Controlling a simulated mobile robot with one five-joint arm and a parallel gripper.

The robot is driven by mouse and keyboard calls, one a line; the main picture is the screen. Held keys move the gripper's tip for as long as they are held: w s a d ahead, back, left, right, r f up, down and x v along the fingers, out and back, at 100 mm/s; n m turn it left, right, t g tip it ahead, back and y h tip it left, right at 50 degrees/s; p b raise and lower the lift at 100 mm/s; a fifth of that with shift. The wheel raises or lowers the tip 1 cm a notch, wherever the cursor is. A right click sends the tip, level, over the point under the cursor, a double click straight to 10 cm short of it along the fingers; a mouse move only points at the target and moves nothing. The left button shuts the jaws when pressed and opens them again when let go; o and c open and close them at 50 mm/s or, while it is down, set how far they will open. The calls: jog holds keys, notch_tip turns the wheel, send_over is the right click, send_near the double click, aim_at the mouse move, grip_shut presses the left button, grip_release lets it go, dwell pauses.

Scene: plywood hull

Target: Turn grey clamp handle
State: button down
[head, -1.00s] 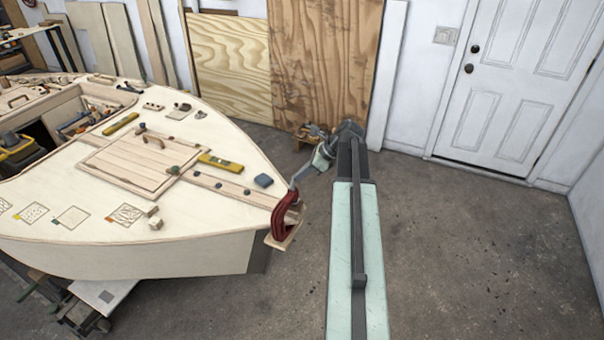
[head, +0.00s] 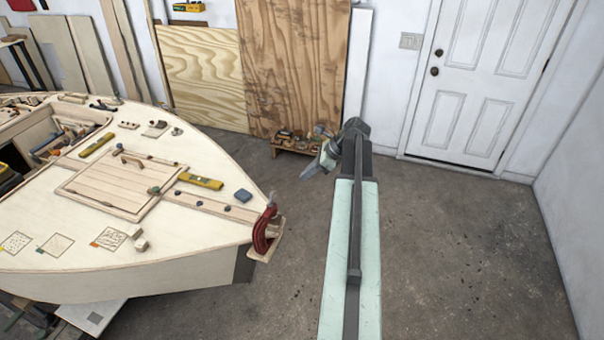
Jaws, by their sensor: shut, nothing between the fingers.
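A red clamp (head: 262,232) is fixed at the pointed end of the plywood hull (head: 185,240), over a small wooden block. Its handle (head: 271,201) is a small part at the clamp's top, and its turn angle is too small to tell. My gripper (head: 304,175) is shut and empty. It is up and to the right of the clamp handle in the picture, with floor showing between them. My arm reaches out along the right of the hull's tip.
A low wooden stand (head: 292,147) with small items stands behind my gripper by the plywood sheets (head: 290,70). The floor (head: 450,250) at right is clear up to the white door (head: 470,80).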

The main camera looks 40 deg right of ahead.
dwell(0.3)
jog(key=c, duration=1.5)
grip_release()
jog(key=shift+n, duration=0.3)
jog(key=n+g+h+p, duration=0.3)
jog(key=n+g, duration=0.1)
jog(key=n, duration=1.4)
send_over(272, 193)
jog(key=s, duration=0.1)
jog(key=x, duration=0.2)
jog(key=b+x, duration=0.2)
jog(key=d+b+x, duration=0.1)
jog(key=b+x, duration=0.2)
jog(key=s+b+x, duration=0.1)
jog(key=b+x, duration=0.1)
jog(key=b, duration=0.1)
jog(key=shift+w+d+f, duration=0.1)
jog(key=shift+d+f, duration=0.1)
jog(key=shift+f, duration=0.3)
jog(key=shift+r, duration=0.1)
